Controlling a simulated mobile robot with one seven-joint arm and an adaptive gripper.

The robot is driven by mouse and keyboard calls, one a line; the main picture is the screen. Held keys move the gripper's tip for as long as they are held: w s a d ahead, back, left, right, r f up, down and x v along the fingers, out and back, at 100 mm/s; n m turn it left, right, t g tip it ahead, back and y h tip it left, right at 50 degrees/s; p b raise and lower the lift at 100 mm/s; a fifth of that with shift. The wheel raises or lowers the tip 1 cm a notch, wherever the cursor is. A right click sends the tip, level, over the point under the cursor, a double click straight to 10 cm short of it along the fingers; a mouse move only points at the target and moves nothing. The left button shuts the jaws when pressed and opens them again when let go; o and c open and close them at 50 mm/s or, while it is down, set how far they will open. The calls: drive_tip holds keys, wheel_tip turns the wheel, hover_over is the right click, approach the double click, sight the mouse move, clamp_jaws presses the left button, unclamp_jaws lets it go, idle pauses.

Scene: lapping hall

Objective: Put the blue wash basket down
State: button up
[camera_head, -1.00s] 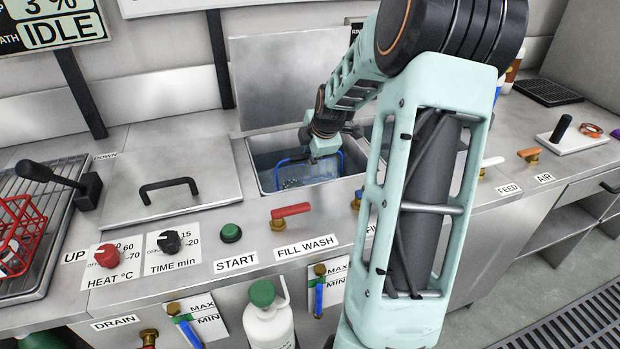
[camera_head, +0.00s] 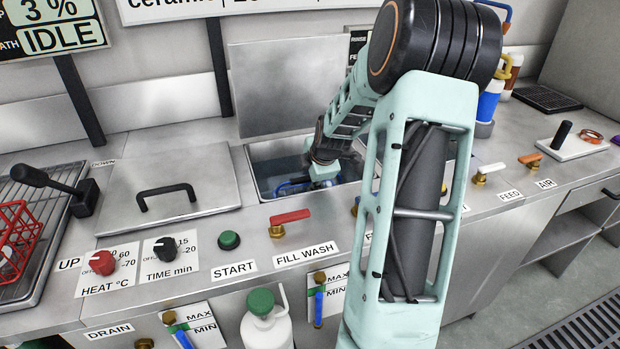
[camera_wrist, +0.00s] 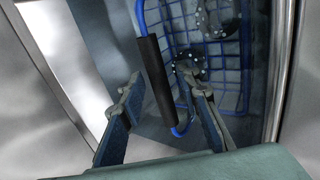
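The blue wash basket (camera_wrist: 243,95) sits down in the open wash tank (camera_head: 258,152), with dark, dotted round pieces in it. Only a bit of its blue wire (camera_head: 290,187) shows in the head view; my arm hides much of the rest. Its handle with a black grip (camera_wrist: 155,80) rises at the left of the basket in the wrist view. My gripper (camera_wrist: 160,98) is open, its fingers spread on either side of the handle, with a gap to the grip at left. In the head view my gripper (camera_head: 322,182) is low inside the tank. Whether the basket rests on the tank floor cannot be told.
A closed lidded tank (camera_head: 180,190) lies left of the open one. A red basket (camera_head: 15,240) stands on a wire rack at far left. A red-handled FILL WASH valve (camera_head: 290,217) and a green START button (camera_head: 229,240) sit along the front edge.

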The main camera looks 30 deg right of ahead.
drive_tip(key=shift+r, duration=0.15)
drive_tip(key=shift+s+r, duration=0.15)
drive_tip(key=shift+r, duration=0.1)
drive_tip(key=p+v, duration=0.4)
drive_tip(key=v, duration=0.7)
drive_tip(key=shift+a+r, duration=0.15)
drive_tip(key=shift+a, duration=0.05)
